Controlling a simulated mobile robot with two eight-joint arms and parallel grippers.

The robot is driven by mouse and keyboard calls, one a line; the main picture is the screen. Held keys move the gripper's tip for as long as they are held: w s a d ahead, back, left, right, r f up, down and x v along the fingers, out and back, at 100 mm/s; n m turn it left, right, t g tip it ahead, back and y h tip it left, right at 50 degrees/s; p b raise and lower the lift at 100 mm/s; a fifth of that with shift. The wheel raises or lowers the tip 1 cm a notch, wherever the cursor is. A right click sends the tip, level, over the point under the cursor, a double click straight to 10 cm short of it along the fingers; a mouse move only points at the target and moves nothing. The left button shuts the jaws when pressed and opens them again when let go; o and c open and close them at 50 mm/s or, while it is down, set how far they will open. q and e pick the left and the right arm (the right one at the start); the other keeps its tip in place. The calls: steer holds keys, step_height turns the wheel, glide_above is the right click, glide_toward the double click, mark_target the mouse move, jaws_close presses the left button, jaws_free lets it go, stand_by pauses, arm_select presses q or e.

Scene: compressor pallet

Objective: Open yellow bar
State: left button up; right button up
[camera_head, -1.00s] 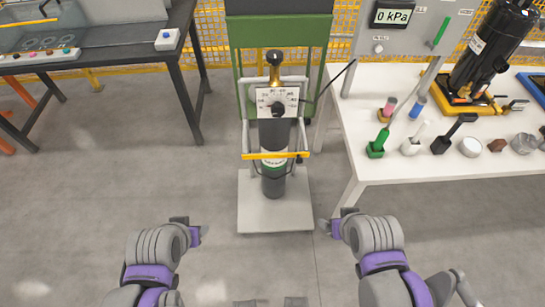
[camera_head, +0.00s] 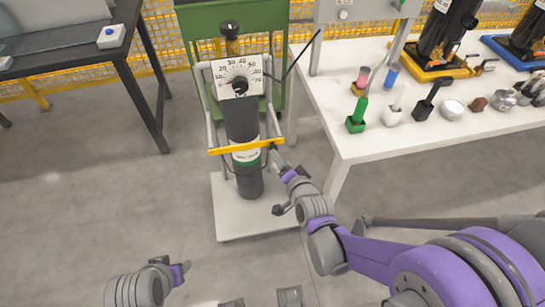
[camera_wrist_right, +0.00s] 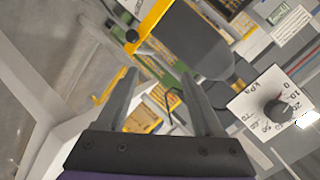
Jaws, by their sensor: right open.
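The yellow bar (camera_head: 246,146) lies across the front of a dark gas cylinder (camera_head: 242,125) on a cart, nearly level, and its right end is near my right gripper. My right gripper (camera_head: 279,158) is open just below and beside that end; contact cannot be told. In the right wrist view, the yellow bar (camera_wrist_right: 152,22) passes above and left of the open fingers (camera_wrist_right: 157,76), with nothing between them. My left gripper (camera_head: 180,271) is low at the left, away from the cart; its jaw opening is unclear.
The cart base (camera_head: 228,222) stands on the floor, with a gauge panel (camera_head: 236,72) above the bar. A white table (camera_head: 430,143) with small tools stands at the right. A dark bench (camera_head: 100,55) is at the left. The floor in front is clear.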

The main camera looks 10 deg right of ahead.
steer(key=w+f+m+t+h+b, duration=0.1)
steer(key=w+f+m+t+b, duration=0.2)
steer(key=f, duration=0.4)
steer(key=w+f+m+t+b, duration=0.1)
steer(key=w+f+m+b, duration=0.1)
steer(key=f+m+b, duration=0.3)
arm_select(q)
step_height(320, 180, down, 9)
steer(key=p, duration=0.2)
steer(key=shift+w, duration=0.35)
arm_select(e)
steer(key=shift+t, duration=0.3)
steer(key=w, duration=0.3)
steer(key=w+f, duration=0.1)
steer(key=w, duration=0.3)
steer(key=w+d, duration=0.1)
steer(key=w, duration=0.2)
steer(key=shift+w+f, duration=0.2)
arm_select(q)
steer(key=shift+r, duration=0.1)
arm_select(e)
jaws_close()
